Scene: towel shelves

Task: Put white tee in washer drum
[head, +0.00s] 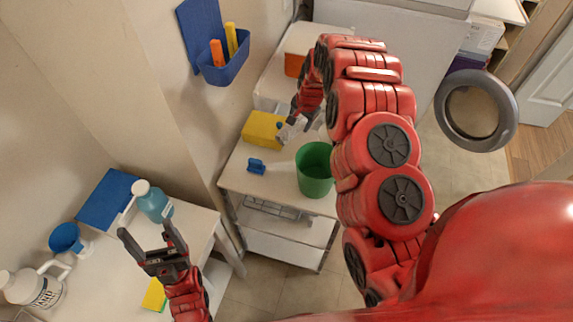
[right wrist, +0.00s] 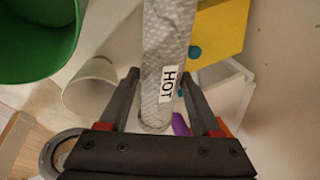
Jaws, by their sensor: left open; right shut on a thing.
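My right gripper (right wrist: 161,78) is shut on a pale grey, patterned tube-shaped thing (right wrist: 166,30) with a "HOT" label, seen between its fingers in the right wrist view. In the head view the right gripper (head: 292,128) is over the shelf unit, between a yellow box and a green bin. I cannot make out a white tee. A white appliance (head: 395,22) stands at the back, with a round grey door ring (head: 446,108) at right; its drum is not visible. My left gripper (head: 146,234) is open and empty over the left table.
The shelf unit (head: 232,180) bears the green bin (head: 314,172), yellow box (head: 262,128) and a blue brush-like thing (head: 256,166). The left table holds a teal bottle (head: 155,203), white jug (head: 35,288) and sponge (head: 154,296). A blue wall holder (head: 222,68) hangs above.

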